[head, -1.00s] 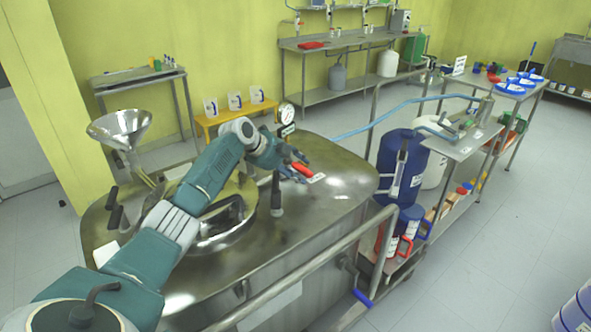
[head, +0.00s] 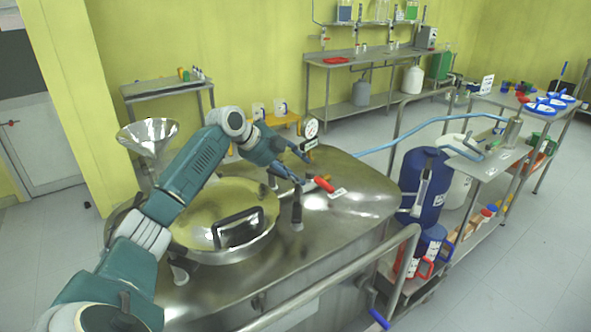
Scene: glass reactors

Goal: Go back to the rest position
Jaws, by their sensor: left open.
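My left arm comes in from the lower left and reaches over the steel reactor (head: 350,215). My left gripper (head: 302,167) is open, its fingers apart, close to a red-handled valve (head: 324,184) on the reactor top. I see nothing between the fingers; whether they touch the handle I cannot tell. The round hatch lid (head: 200,212) with a dark handle lies below my arm. My right gripper is not in view.
A pressure gauge (head: 311,129) stands behind the gripper and a steel funnel (head: 148,138) at the left. A metal railing (head: 330,272) crosses the front. Blue drums (head: 424,185) and a steel cart stand at the right. The floor at far right is clear.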

